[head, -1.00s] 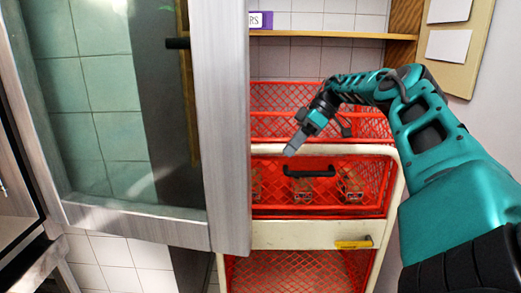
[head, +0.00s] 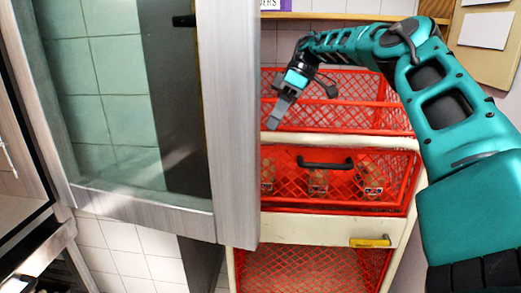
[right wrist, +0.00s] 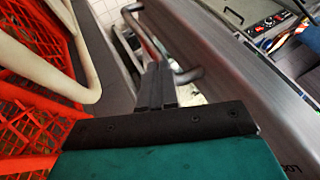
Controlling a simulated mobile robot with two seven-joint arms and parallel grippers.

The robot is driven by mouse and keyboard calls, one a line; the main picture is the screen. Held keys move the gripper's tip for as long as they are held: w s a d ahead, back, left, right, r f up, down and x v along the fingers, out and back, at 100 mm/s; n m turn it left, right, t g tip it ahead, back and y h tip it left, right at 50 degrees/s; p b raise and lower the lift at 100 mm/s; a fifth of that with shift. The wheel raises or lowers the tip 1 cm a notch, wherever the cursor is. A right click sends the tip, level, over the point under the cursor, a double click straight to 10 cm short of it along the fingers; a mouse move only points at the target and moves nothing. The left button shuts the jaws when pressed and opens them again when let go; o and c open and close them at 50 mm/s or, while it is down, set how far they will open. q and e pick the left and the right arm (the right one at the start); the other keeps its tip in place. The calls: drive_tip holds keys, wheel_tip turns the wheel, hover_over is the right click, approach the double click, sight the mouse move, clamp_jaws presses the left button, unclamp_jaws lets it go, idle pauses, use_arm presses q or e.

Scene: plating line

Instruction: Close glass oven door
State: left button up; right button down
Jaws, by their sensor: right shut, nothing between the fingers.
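The glass door (head: 232,130) stands open at the left of the head view, with a broad grey frame around a see-through pane. A dark handle (head: 184,20) shows near its top, behind the pane. My right gripper (head: 273,122) is shut and empty, just right of the door's outer frame edge and apart from it in the picture. In the right wrist view its fingers (right wrist: 155,88) are together beside a grey bar handle (right wrist: 188,75) on a grey panel (right wrist: 225,85). I cannot tell whether they touch the handle. My left gripper is out of view.
A cart with red mesh baskets (head: 345,85) stands behind and right of the gripper. Its middle basket has a black handle (head: 325,163) and holds several brown items. A wooden shelf (head: 345,16) runs above. Steel equipment (head: 20,190) stands at far left.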

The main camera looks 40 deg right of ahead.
sight(260, 145)
drive_tip(key=shift+s+a+f, duration=0.3)
drive_tip(key=shift+a+f, duration=0.4)
drive_tip(key=shift+a, duration=0.4)
drive_tip(key=shift+s+a+f, duration=0.3)
drive_tip(key=shift+a+f, duration=0.35)
drive_tip(key=shift+a, duration=0.4)
drive_tip(key=shift+s+a+f, duration=0.3)
drive_tip(key=shift+a+f, duration=0.4)
drive_tip(key=shift+a, duration=0.4)
